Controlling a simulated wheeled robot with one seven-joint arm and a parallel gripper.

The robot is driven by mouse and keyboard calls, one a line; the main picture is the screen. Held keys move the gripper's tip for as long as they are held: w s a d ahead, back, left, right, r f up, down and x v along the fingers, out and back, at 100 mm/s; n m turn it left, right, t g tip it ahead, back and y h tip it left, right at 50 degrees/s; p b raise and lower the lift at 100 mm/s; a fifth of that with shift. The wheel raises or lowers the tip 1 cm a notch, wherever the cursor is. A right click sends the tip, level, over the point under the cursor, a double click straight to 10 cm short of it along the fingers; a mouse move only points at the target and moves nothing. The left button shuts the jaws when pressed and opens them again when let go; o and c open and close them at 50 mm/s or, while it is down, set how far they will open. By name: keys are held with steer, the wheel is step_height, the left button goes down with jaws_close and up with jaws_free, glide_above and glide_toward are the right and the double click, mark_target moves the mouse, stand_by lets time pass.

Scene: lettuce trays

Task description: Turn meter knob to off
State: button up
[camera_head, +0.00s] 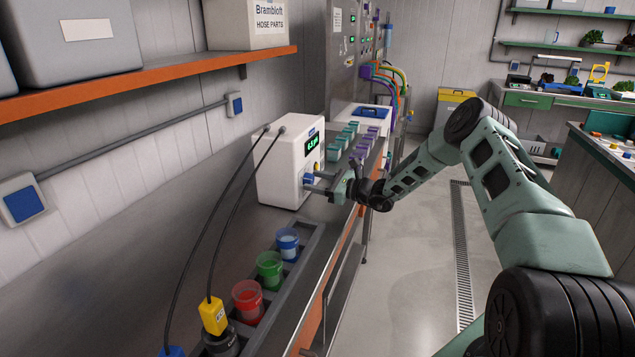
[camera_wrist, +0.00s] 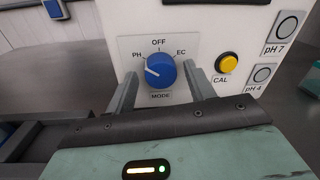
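The meter (camera_head: 283,165) is a white box with a green lit display, standing on the bench at the wall. Its blue mode knob (camera_wrist: 160,71) sits on the front panel, with the labels PH, OFF and EC around it. The knob's white pointer mark faces left, toward the PH side. My gripper (camera_wrist: 162,85) is open, with one finger on the left and one on the right of the knob. I cannot tell whether either finger touches it. In the head view my gripper (camera_head: 312,183) is at the meter's front face.
A yellow CAL button (camera_wrist: 227,63) is right of the knob, close to the right finger. Grey pH 7 (camera_wrist: 288,25) and pH 4 (camera_wrist: 263,75) buttons are farther right. Red (camera_head: 247,300), green (camera_head: 270,270) and blue (camera_head: 288,243) cups stand in a rack nearer the camera.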

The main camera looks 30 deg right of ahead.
steer(key=c, duration=0.8)
steer(key=shift+o, duration=0.2)
steer(key=m, duration=0.5)
steer(key=shift+d+r+m, duration=0.1)
steer(key=shift+r+m, duration=0.05)
steer(key=shift+m, duration=0.15)
steer(key=m+p, duration=0.1)
steer(key=m, duration=0.3)
steer(key=shift+m+g, duration=0.3)
steer(key=shift+g, duration=0.1)
steer(key=shift+d, duration=0.1)
steer(key=o, duration=1)
